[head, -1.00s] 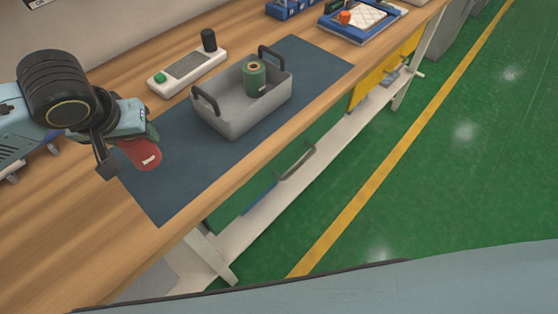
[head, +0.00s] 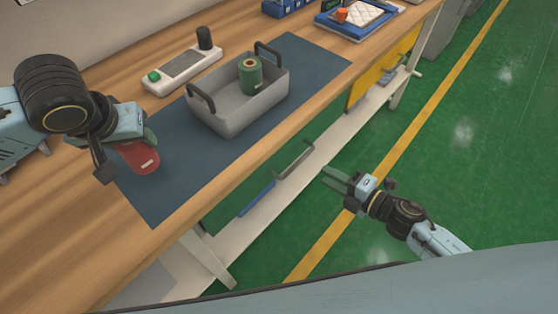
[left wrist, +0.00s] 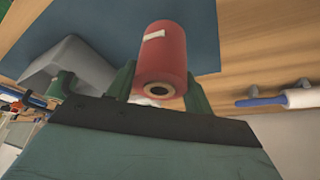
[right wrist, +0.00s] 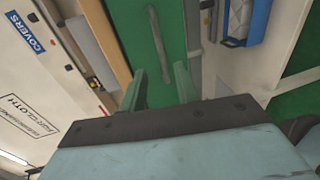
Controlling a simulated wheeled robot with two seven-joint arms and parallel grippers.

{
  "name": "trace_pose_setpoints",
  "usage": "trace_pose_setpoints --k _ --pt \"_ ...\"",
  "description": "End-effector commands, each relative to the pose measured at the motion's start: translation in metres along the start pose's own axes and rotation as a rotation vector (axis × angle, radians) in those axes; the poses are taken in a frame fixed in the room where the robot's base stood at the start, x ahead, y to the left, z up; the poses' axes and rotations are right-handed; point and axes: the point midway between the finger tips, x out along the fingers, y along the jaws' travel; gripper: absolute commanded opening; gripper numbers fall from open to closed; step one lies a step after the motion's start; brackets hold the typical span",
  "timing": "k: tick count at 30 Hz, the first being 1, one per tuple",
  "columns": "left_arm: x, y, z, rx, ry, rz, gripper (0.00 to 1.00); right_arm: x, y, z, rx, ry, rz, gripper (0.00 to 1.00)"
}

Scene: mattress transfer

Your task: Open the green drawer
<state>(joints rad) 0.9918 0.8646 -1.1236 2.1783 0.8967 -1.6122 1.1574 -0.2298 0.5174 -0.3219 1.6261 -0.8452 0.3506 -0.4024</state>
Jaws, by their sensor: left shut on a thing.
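The green drawer is under the table; its grey bar handle (head: 293,160) shows below the table's front edge in the head view. In the right wrist view the green drawer front (right wrist: 141,45) and its handle (right wrist: 160,45) lie straight ahead of my right gripper (right wrist: 160,82). That gripper (head: 328,176) is open and empty, to the right of the handle and apart from it. My left gripper (head: 148,140) is shut on a red spool (head: 140,158) at the mat's left end; the spool also shows in the left wrist view (left wrist: 163,50).
A grey bin (head: 232,118) holding a green spool (head: 250,76) stands on the blue mat (head: 165,190). A white device (head: 180,73) sits behind it. A yellow panel (head: 383,72) hangs under the table. The floor right of the table is clear.

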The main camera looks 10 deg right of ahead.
Motion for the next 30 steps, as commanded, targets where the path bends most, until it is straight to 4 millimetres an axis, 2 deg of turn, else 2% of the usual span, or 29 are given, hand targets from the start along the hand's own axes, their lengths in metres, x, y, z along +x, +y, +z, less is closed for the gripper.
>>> trace_pose_setpoints --k 1,6,12,18,26,30 --pt "0.001 0.000 0.000 0.000 0.002 0.000 0.21 0.013 0.001 0.001 0.000 -0.001 0.003 0.31" --pt "0.003 0.000 0.001 0.000 0.002 0.000 0.21 0.047 0.001 0.001 0.001 -0.002 0.002 0.31" --pt "0.007 0.000 0.002 0.000 0.002 0.000 0.21 0.078 -0.001 0.001 0.003 -0.003 0.001 0.31" --pt "0.008 0.000 0.003 0.000 0.002 0.000 0.21 0.090 -0.001 0.001 0.003 -0.003 -0.001 0.31" --pt "0.008 0.000 0.003 0.000 0.002 0.000 0.21 0.090 -0.001 0.001 0.003 -0.003 -0.001 0.31" --pt "0.008 0.000 0.003 0.000 0.002 0.000 0.21 0.090 -0.001 0.001 0.003 -0.003 -0.001 0.13"
